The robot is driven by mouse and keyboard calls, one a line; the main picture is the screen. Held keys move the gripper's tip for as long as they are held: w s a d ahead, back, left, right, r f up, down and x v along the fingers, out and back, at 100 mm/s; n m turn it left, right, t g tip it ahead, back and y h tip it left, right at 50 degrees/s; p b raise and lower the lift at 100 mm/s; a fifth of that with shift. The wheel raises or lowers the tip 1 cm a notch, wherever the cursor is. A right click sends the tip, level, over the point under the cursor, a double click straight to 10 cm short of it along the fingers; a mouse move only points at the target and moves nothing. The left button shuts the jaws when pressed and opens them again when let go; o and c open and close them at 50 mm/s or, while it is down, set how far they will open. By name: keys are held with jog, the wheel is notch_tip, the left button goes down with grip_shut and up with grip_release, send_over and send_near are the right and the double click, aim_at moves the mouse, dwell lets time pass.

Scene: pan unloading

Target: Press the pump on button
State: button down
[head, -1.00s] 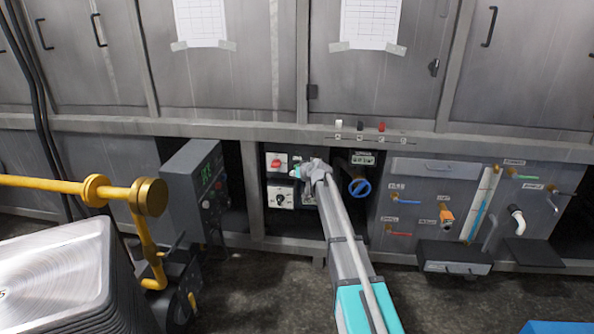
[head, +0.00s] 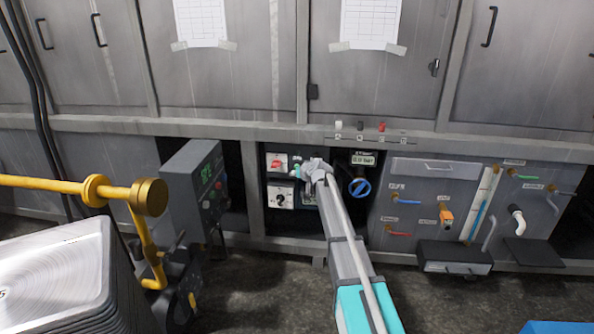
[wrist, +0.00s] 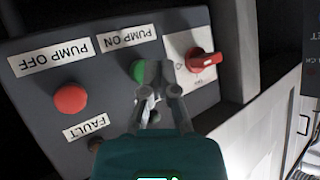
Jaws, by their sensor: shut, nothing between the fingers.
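In the wrist view, the green pump on button (wrist: 136,71) sits on a grey panel (wrist: 40,120) under an upside-down "PUMP ON" label (wrist: 126,41). My gripper (wrist: 159,88) is shut and empty, its fingertips at the lower right edge of the green button and partly covering it. I cannot tell whether they touch it. A red pump off button (wrist: 70,99) is to the left. In the head view, my gripper (head: 297,173) is at the equipment bay, small and partly merged with the wrist; the green button is hidden there.
A red rotary switch (wrist: 203,60) on a white plate is close to the right of my fingertips. In the head view, a blue valve wheel (head: 359,187) is right of my wrist and a grey control box (head: 192,190) stands left. A stacked tray pile (head: 55,265) is front left.

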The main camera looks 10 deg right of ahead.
jog(key=shift+w+d, duration=0.2)
jog(key=shift+w, duration=0.7)
dwell(1.7)
dwell(0.3)
jog(key=shift+s+a, duration=0.25)
jog(key=shift+s, duration=0.65)
jog(key=shift+s+a, duration=0.25)
jog(key=shift+s, duration=0.55)
jog(key=shift+s+a, duration=0.25)
jog(key=shift+s, duration=0.55)
jog(key=shift+s+a, duration=0.25)
jog(key=shift+s, duration=0.55)
